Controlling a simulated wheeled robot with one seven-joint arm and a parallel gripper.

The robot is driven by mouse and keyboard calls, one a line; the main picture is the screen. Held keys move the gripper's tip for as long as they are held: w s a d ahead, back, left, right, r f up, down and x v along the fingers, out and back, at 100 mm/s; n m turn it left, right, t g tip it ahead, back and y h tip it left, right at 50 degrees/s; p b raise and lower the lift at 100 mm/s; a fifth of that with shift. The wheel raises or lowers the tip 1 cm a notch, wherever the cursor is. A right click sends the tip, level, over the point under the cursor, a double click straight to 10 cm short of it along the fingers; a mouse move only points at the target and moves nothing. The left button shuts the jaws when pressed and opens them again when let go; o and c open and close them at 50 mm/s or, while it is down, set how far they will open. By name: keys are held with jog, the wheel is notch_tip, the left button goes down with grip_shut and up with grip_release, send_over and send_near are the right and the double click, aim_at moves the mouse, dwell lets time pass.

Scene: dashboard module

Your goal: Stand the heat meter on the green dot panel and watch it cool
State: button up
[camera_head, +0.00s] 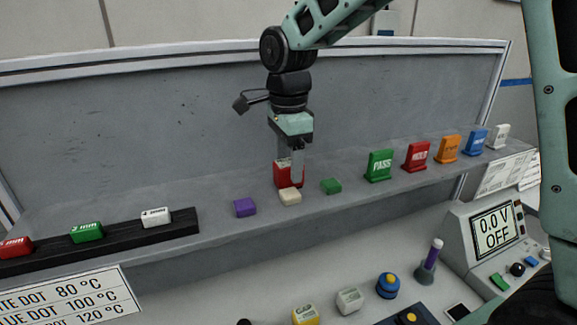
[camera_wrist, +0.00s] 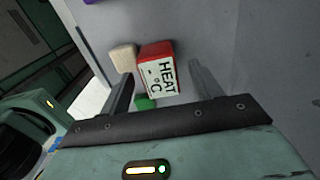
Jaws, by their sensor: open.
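The heat meter (camera_wrist: 157,72) is a small red block with a white face reading "HEAT" and "- °C". In the head view the heat meter (camera_head: 283,178) stands on the grey shelf, partly hidden by a finger. My gripper (camera_head: 291,176) points down at it from above. In the wrist view my gripper (camera_wrist: 161,70) is open, with one finger on either side of the meter. I cannot tell whether either finger touches it. I cannot make out a green dot panel in either view.
Cream (camera_head: 290,197), green (camera_head: 331,186) and purple (camera_head: 245,207) blocks sit close by on the shelf (camera_head: 215,225). PASS (camera_head: 379,165) and other coloured tags stand to the right. A dot-temperature label (camera_head: 70,300) is at lower left.

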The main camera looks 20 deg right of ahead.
jog(key=shift+f, duration=0.7)
jog(key=c, duration=1.2)
jog(key=shift+c, duration=0.2)
